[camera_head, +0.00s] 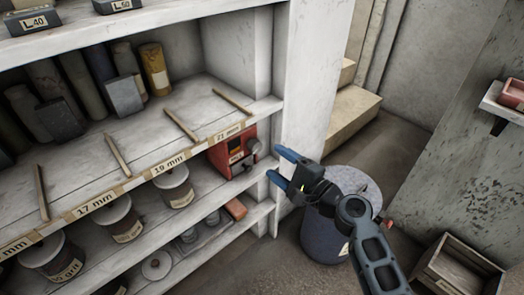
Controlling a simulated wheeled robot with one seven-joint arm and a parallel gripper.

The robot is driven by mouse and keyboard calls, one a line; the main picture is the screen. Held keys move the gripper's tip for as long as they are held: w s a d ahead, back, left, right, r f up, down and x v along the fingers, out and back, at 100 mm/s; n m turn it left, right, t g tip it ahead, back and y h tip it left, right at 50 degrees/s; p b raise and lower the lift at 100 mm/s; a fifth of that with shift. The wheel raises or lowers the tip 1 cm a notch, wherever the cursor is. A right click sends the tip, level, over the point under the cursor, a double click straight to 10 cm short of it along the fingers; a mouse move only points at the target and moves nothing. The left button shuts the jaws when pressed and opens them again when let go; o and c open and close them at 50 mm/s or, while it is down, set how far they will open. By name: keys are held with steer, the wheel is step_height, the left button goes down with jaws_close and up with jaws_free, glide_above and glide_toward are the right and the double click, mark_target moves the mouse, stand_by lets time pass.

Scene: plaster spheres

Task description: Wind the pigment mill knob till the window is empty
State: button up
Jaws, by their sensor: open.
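The pigment mill looks to be the small red box (222,158) on the shelf below the "21 mm" label, at its right end. A round grey knob (254,147) sits on its right side. Its front has a dark panel with a small yellowish patch (236,158); I cannot tell whether this is the window or how full it is. My gripper (275,164) is open and empty, its two blue fingers pointing left toward the knob. It appears a short way right of the knob, apart from it.
The white shelf upright (303,100) stands close behind my gripper. A dark blue drum (325,235) stands on the floor under my arm. Labelled tubs (173,185) stand left of the red box. A wooden crate (460,270) lies at lower right.

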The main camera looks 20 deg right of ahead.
mark_target(258, 149)
steer(key=shift+w+a+f+n+b, duration=0.25)
steer(key=shift+w+n, duration=0.85)
steer(key=shift+n, duration=2.4)
steer(key=shift+w+a+r+n+b, duration=0.1)
steer(key=shift+w+a+n, duration=0.7)
steer(key=shift+n, duration=2.7)
steer(key=shift+w+f+n+b, duration=0.15)
steer(key=shift+w+n, duration=1.3)
steer(key=shift+n, duration=2.05)
steer(key=shift+c, duration=0.4)
steer(key=c, duration=1)
steer(key=shift+m+b, duration=0.3)
